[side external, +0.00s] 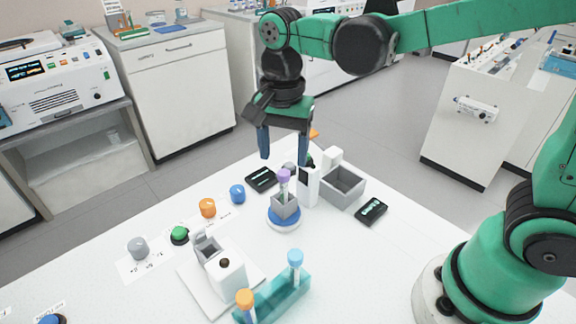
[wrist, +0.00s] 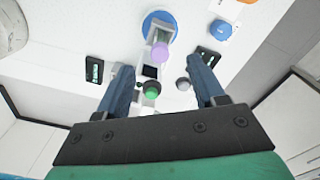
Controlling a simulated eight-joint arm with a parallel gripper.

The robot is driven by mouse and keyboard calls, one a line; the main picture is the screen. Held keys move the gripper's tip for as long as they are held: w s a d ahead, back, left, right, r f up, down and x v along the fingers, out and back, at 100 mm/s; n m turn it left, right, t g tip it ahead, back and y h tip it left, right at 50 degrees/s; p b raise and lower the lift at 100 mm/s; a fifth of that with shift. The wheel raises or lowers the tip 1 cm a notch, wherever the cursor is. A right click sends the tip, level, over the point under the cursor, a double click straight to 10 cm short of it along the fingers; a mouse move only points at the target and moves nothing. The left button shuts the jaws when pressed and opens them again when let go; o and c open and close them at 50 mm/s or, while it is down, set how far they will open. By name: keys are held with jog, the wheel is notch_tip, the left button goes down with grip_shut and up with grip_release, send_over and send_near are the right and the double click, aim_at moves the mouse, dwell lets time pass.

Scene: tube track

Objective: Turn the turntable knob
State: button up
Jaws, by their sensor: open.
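The turntable is a blue disc (side external: 284,222) carrying a grey holder with a purple-capped tube (side external: 284,175); the disc (wrist: 152,18) and purple cap (wrist: 160,51) also show in the wrist view. Nearby knobs are a blue one (side external: 237,194), an orange one (side external: 208,208) and a small grey one (wrist: 183,84). I cannot read which knob is the turntable's. My gripper (side external: 284,160) is open and empty, pointing down above the table's far edge behind the turntable. In the wrist view, the grey knob and a green button (wrist: 152,93) appear between my fingers (wrist: 158,65).
A white upright device (side external: 310,187) and grey bin (side external: 343,187) stand right of the turntable. Black displays (side external: 261,179) (side external: 371,211) flank them.

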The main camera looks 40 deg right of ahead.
jog(key=shift+o, duration=0.6)
jog(key=shift+w+a+f+n, duration=0.15)
jog(key=shift+w+n, duration=0.25)
jog(key=shift+n, duration=0.3)
jog(key=w+a+f+n, duration=0.15)
jog(key=w+n, duration=0.25)
jog(key=n, duration=1.4)
send_over(236, 189)
jog(key=f, duration=0.4)
jog(key=shift+s+d+f, duration=0.15)
jog(key=shift+s+f, duration=0.15)
jog(key=shift+f, duration=0.05)
jog(key=shift+w+f+n, duration=0.2)
jog(key=shift+f+n, duration=0.05)
jog(key=shift+n, duration=0.25)
jog(key=shift+w+f+n, duration=0.1)
jog(key=shift+f+n, duration=0.15)
jog(key=shift+n, duration=0.05)
jog(key=shift+f, duration=2.65)
grip_shut()
